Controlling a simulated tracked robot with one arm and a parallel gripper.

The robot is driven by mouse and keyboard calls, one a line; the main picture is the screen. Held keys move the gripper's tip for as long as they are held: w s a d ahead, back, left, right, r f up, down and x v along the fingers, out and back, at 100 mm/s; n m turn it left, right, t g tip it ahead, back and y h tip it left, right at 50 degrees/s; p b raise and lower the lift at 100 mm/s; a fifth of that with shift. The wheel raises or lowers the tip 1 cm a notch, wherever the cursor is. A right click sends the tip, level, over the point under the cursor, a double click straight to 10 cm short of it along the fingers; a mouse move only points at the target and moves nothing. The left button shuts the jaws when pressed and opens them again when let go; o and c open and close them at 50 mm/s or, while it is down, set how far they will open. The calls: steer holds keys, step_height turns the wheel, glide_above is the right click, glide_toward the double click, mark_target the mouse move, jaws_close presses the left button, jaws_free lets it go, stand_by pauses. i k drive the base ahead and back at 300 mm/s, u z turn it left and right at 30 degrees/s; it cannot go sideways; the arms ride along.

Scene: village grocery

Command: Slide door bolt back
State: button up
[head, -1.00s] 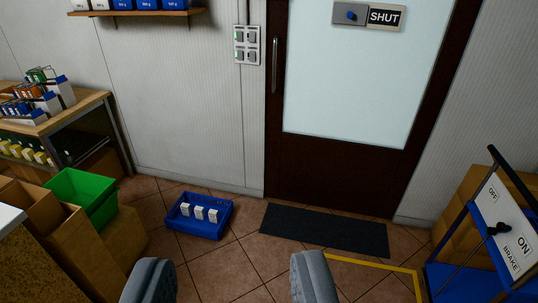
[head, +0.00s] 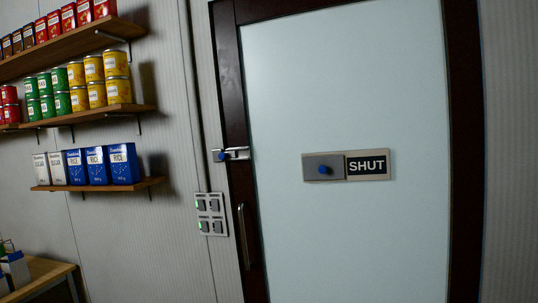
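The door bolt (head: 237,153) is a small silvery bar with a blue knob (head: 222,157) at its left end. It sits on the left edge of the dark-framed door (head: 234,90), and its plate reaches across onto the door frame and wall side. The door has a pale glass panel and looks closed. Lower on the same edge is a vertical metal handle (head: 243,236). My gripper is not in the current head view.
A switch panel (head: 211,214) is left of the handle. Shelves with tins and rice packets (head: 110,165) fill the left wall. A wooden table (head: 45,280) stands lower left.

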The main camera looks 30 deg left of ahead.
mark_target(227, 154)
steer(key=i, duration=1.3)
steer(key=u, duration=0.75)
steer(key=i, duration=1.5)
steer(key=u, duration=0.75)
